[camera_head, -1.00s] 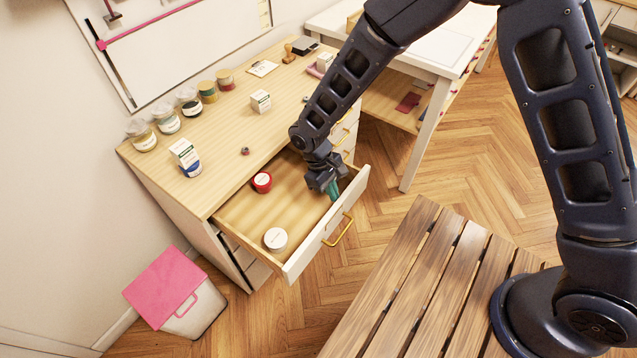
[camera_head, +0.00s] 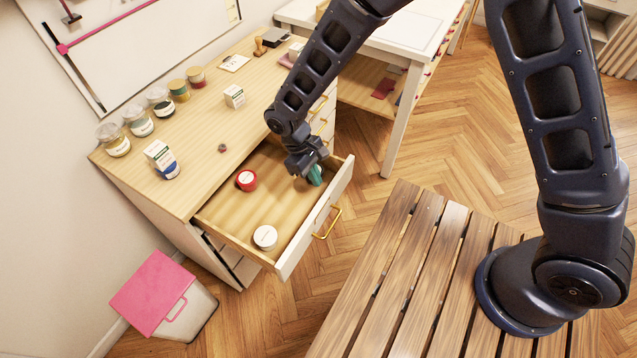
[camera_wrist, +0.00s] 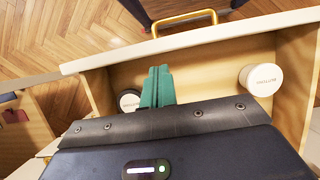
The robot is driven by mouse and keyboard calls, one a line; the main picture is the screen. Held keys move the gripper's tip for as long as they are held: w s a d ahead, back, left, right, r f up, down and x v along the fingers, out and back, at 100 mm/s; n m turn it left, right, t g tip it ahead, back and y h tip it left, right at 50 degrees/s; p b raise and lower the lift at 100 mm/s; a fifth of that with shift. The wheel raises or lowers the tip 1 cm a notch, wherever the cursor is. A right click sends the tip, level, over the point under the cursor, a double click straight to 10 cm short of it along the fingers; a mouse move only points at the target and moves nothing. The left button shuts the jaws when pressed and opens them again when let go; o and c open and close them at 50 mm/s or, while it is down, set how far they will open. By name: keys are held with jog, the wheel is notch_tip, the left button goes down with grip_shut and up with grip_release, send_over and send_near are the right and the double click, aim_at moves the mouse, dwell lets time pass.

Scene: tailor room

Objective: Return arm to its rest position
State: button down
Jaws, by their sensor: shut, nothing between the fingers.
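My gripper (camera_head: 315,175) has teal fingers pressed together with nothing between them. It is over the far right end of the open drawer (camera_head: 222,214), close to the drawer front. In the wrist view the shut fingers (camera_wrist: 157,86) point towards the drawer front and its yellow handle (camera_wrist: 184,22). My arm is stretched out over the drawer, bent downward at the wrist. Whether the fingertips are below the drawer rim is unclear.
A red jar (camera_head: 246,180) and a white-lidded jar (camera_head: 265,238) stand in the drawer. In the wrist view, another round dark-edged item (camera_wrist: 129,101) is partly hidden behind my fingers. Jars and small boxes (camera_head: 234,97) stand on the desktop. A slatted wooden surface (camera_head: 400,270) lies below my arm.

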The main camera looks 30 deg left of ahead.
jog(key=v, duration=0.6)
jog(key=shift+r, duration=0.3)
jog(key=w+d+r+m+y, duration=0.1)
jog(key=w+d+r+m, duration=0.1)
jog(key=w+d+r, duration=0.35)
jog(key=w+d+r+m+y, duration=0.1)
jog(key=w+d+r+m, duration=0.15)
jog(key=w+r, duration=0.6)
jog(key=w+d+r+m+y, duration=0.1)
jog(key=w+d+r+m, duration=0.1)
jog(key=w+d+r, duration=0.4)
jog(key=w+d+r+m+y, duration=0.1)
jog(key=w+d+r+m, duration=0.1)
jog(key=w+d, duration=0.7)
jog(key=s+d+r+m+t, duration=0.1)
jog(key=d+r+m, duration=0.15)
jog(key=d, duration=0.75)
jog(key=d+r+m+t, duration=0.15)
jog(key=d+r, duration=0.25)
jog(key=d, duration=0.6)
jog(key=s+d+r+m+t, duration=0.1)
jog(key=s+d+m, duration=0.1)
jog(key=s+d, duration=0.2)
jog(key=s+d+r+m+t, duration=0.1)
jog(key=s+d+m, duration=0.2)
jog(key=d, duration=0.8)
jog(key=shift+s, duration=0.7)
